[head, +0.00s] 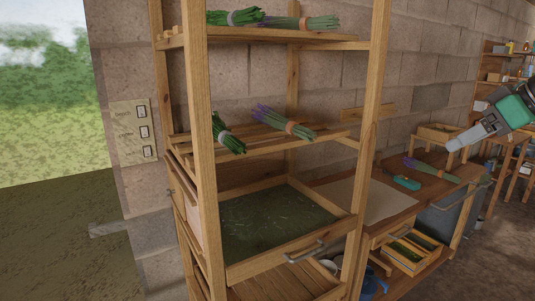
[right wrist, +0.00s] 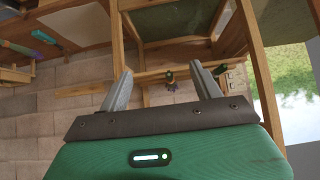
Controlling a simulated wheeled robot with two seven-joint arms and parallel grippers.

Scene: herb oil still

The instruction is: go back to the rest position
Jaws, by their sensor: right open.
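My right gripper (head: 452,145) comes in from the right edge of the head view, above the right part of the workbench, and holds nothing. In the right wrist view its two fingers stand apart with an open gap between them (right wrist: 160,72). My left gripper is not in view. A wooden drying rack (head: 373,100) stands in the centre of the head view, to the left of the right gripper. Herb bundles lie on its shelves, such as a purple-tipped one (head: 288,127) and a green one (head: 228,138).
A mesh-bottomed drawer (head: 280,218) sticks out of the rack. The workbench (head: 395,212) holds a pale sheet (head: 360,198), a teal-handled tool (head: 407,183), a purple-tipped bundle (head: 430,168) and a wooden box (head: 440,133). A grey bin (head: 455,215) stands at the right. A switch panel (head: 133,130) is on the wall.

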